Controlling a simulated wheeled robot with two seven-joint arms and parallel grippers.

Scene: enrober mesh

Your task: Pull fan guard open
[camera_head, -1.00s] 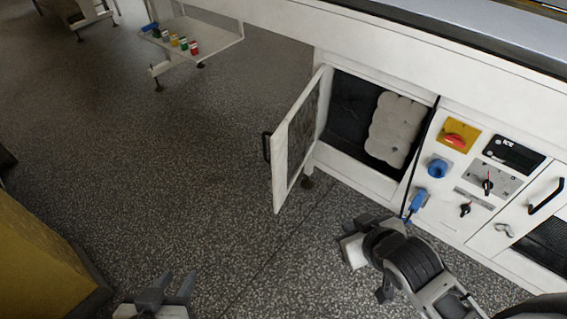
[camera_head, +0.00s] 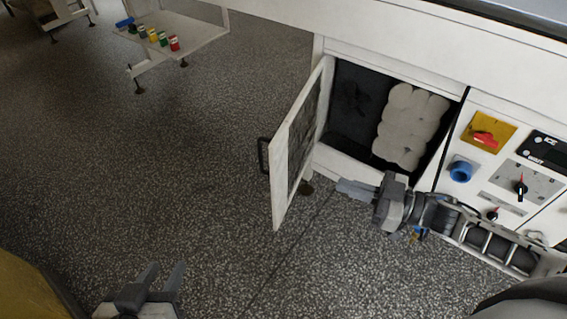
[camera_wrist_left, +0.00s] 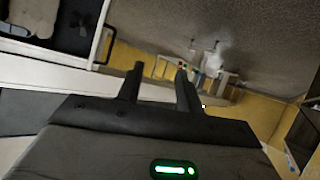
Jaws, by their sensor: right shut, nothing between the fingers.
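The fan guard (camera_head: 278,165) is a white-framed dark mesh door. It stands swung out from the compartment opening, hinged at the opening's left side. Its black handle (camera_head: 263,155) is on the outer left face. Inside the open compartment (camera_head: 352,100) are a dark panel and a pale lobed block (camera_head: 411,125). My right gripper (camera_head: 340,186) is shut and empty, pointing left just below the opening, to the right of the guard and apparently clear of it. My left gripper (camera_head: 165,268) is open and empty over the floor at lower left; its spread fingers show in the left wrist view (camera_wrist_left: 158,72).
Right of the compartment is a control panel with a red switch on a yellow plate (camera_head: 488,131), a blue socket (camera_head: 461,170) and knobs. A shelf (camera_head: 196,40) with small coloured jars is at upper left. The floor left of the guard is clear. A yellow object (camera_head: 25,290) fills the lower left corner.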

